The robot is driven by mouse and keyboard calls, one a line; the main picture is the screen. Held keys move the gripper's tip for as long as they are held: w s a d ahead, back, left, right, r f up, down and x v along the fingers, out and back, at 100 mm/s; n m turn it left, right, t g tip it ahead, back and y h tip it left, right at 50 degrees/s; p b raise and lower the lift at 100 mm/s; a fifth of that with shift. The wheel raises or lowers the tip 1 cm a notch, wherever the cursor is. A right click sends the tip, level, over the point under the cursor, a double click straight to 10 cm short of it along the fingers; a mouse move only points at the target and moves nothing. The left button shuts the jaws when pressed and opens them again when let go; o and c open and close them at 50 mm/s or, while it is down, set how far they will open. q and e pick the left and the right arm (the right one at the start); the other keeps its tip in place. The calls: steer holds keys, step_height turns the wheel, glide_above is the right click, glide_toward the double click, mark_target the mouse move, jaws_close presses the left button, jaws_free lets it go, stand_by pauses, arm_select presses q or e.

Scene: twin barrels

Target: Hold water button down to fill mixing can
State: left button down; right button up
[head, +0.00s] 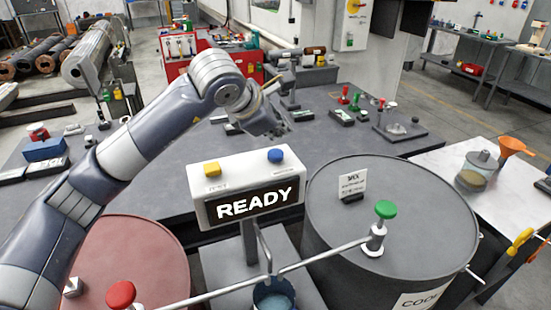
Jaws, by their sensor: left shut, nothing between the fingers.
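A white control box (248,186) with a dark display reading READY stands at the centre. It has a yellow button (211,169) at left and a blue button (275,155) at right; the small labels by them are unreadable. The mixing can (273,301) sits below the box under the pipe spout, cut off by the bottom edge, with bluish contents showing. My left gripper (277,131) is shut and empty, above the blue button in the picture and apart from it. My right gripper is out of view.
A grey barrel (420,215) with a green valve knob (385,209) stands right, a red barrel (140,262) with a red knob (121,295) left. A pipe (320,258) runs between them. A dark table (330,150) with small items lies behind.

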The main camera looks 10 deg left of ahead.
mark_target(276, 155)
arm_select(q)
step_height(276, 155, down, 2)
steer(key=shift+b, duration=0.5)
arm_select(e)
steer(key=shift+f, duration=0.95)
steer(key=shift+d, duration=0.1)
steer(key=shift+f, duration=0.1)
arm_select(q)
steer(key=shift+f+b, duration=0.35)
steer(key=shift+b, duration=0.2)
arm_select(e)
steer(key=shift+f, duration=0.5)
